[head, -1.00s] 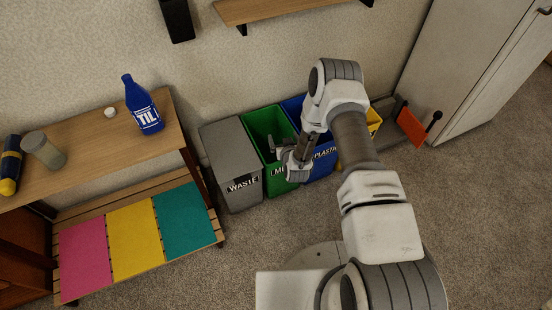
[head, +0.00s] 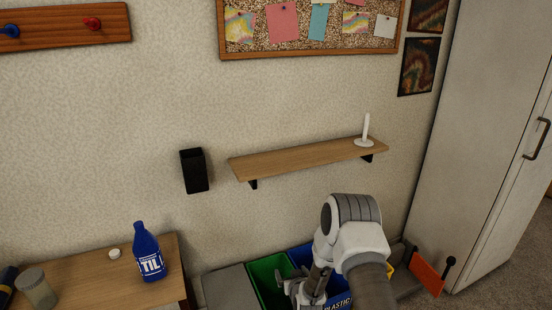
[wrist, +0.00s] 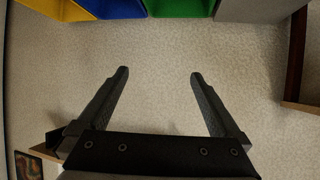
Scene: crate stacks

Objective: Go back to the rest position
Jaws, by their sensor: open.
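My gripper (wrist: 158,75) is open and empty in the wrist view, its two dark fingers spread wide in front of the patterned wall. In the head view my arm bends over the row of bins at the bottom, and the gripper (head: 302,291) shows only in part, low over the green bin. The green bin (head: 262,273) stands beside the grey bin (head: 229,288) and the blue bin (head: 337,301).
A wooden wall shelf (head: 300,160) with a white candle holder (head: 365,135) is above the bins. A side table (head: 110,285) with a blue bottle (head: 149,255) stands left. A tall white cabinet (head: 480,130) stands right. A black wall holder (head: 195,171) hangs left of the shelf.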

